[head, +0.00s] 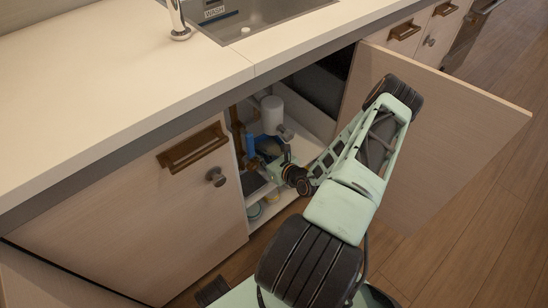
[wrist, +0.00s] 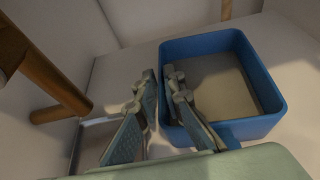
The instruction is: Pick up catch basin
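The catch basin, a blue open-topped square tub (wrist: 268,85) with a grey-beige inside, sits on the pale cabinet floor in the wrist view. My gripper (wrist: 159,78) is at its left side, its two fingers apart with a narrow gap. The right finger overlaps the basin's left wall in the picture; the left finger is outside, over the floor. I cannot tell whether the wall lies between the fingers or whether they touch it.
A brown pipe (wrist: 48,65) stands left of my gripper. A white cylinder (head: 271,114) is at the cabinet's back. The open door (head: 440,125) stands right of my arm; the closed door (head: 135,220) is left. The counter (head: 130,90) overhangs the opening.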

